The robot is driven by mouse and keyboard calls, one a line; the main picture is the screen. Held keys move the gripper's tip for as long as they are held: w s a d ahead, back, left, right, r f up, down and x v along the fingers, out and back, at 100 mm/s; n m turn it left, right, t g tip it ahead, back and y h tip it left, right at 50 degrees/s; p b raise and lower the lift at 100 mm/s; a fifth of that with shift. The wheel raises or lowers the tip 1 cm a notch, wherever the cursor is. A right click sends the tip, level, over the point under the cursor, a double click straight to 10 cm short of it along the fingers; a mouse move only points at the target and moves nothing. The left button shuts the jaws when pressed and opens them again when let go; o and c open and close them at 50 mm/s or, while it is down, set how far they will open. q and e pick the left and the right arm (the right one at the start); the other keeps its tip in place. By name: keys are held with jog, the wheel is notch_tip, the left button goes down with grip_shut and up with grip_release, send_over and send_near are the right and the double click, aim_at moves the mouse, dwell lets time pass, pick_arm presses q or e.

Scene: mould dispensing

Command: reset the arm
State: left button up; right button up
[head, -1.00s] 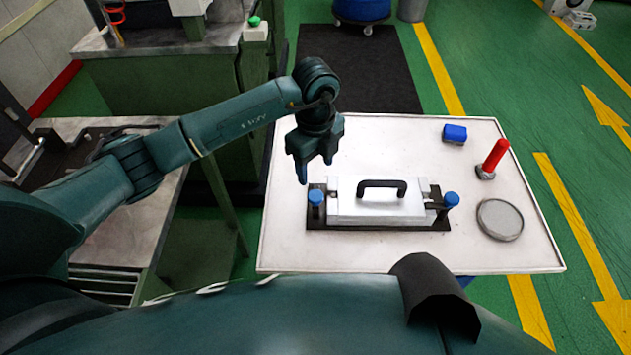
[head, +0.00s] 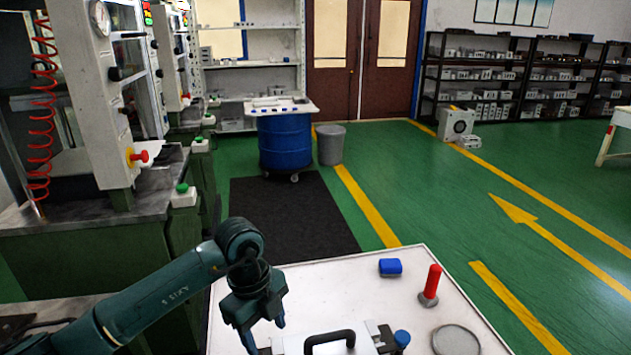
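My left arm reaches in from the lower left of the head view. Its gripper (head: 264,337) points down over the left part of the white table, with its two fingers apart and nothing seen between them. It is at the left end of a silver mould (head: 372,342) with a black handle. I cannot tell whether the fingers touch the mould. The mould's lower part is cut off by the picture's bottom edge. My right gripper does not show.
The white table (head: 350,282) also bears a blue block (head: 390,267), a red-handled tool (head: 432,283) and a round grey dish (head: 456,341). A machine (head: 90,110) stands at left. A blue drum (head: 285,142) and a grey bin (head: 330,144) stand behind. The green floor at right is open.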

pick_arm(q)
jog(key=s+d+f+m+g+h, duration=0.25)
jog(key=s+d+h, duration=0.35)
jog(key=d, duration=0.4)
jog(key=s+d+r+n+t+h, duration=0.2)
jog(key=s+d+r+t+h, duration=0.15)
jog(key=d+r+h, duration=0.65)
jog(key=w+a+f+n+t+y, duration=0.2)
jog(key=a+f+n+t+y, duration=0.35)
jog(key=a+n+t, duration=0.35)
jog(key=w+a+f+n+t+y, duration=0.1)
jog(key=a+f+n+t+y, duration=0.3)
jog(key=a+f+n+t, duration=0.45)
jog(key=s+a+f+n+g+y, duration=0.5)
jog(key=s+f+g, duration=0.3)
jog(key=s+f, duration=0.3)
jog(key=shift+a, duration=0.65)
